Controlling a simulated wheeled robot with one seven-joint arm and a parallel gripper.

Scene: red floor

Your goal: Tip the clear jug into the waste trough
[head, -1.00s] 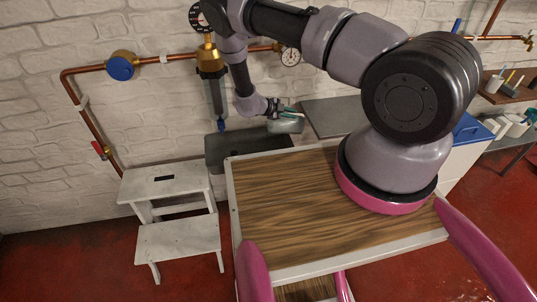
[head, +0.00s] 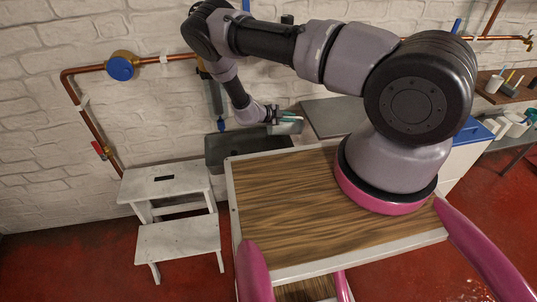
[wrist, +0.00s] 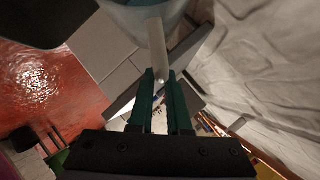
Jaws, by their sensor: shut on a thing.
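The clear jug (head: 289,127) is small and partly hidden in the head view, beyond the far edge of my wooden top. My gripper (head: 280,118) is shut on its handle. In the wrist view, the green fingers of my gripper (wrist: 160,78) pinch the pale handle (wrist: 157,42), and the jug's bluish clear body (wrist: 148,14) shows at the top edge. The jug's contents cannot be made out. The dark grey waste trough (head: 232,156) stands against the wall, below and left of the jug. The jug is held above its right end and looks apart from it.
A blue-tipped filter (head: 216,105) hangs from the copper pipe above the trough. A grey worktop (head: 335,117) lies right of the jug. A white step stool (head: 175,238) stands left. Bare red floor shows at lower left.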

